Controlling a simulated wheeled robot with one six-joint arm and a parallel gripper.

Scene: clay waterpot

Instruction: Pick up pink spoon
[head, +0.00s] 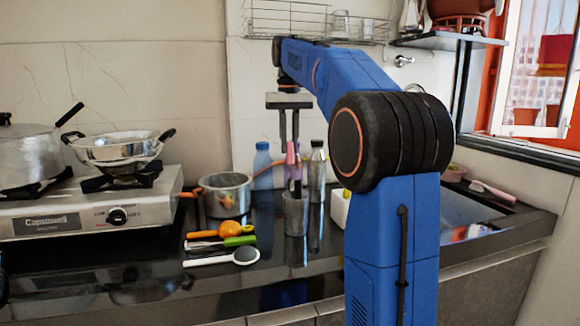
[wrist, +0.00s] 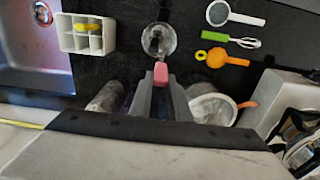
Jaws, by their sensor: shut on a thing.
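The pink spoon (head: 291,154) is held upright between the fingertips of my gripper (head: 289,146) in the head view. Its lower part overlaps the grey cup (head: 296,214), and I cannot tell whether it is inside the cup or above it. In the wrist view, the spoon's pink end (wrist: 160,72) shows at the tips of my shut gripper (wrist: 160,84), beside the near rim of the round cup (wrist: 158,40). The rest of the spoon is hidden there.
A blue bottle (head: 262,165) and a clear bottle (head: 317,172) stand behind the cup. A pot (head: 225,195) and several utensils, including a white-handled one (head: 225,258), lie left. A white divided holder (wrist: 85,45) stands beside the sink (wrist: 30,62).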

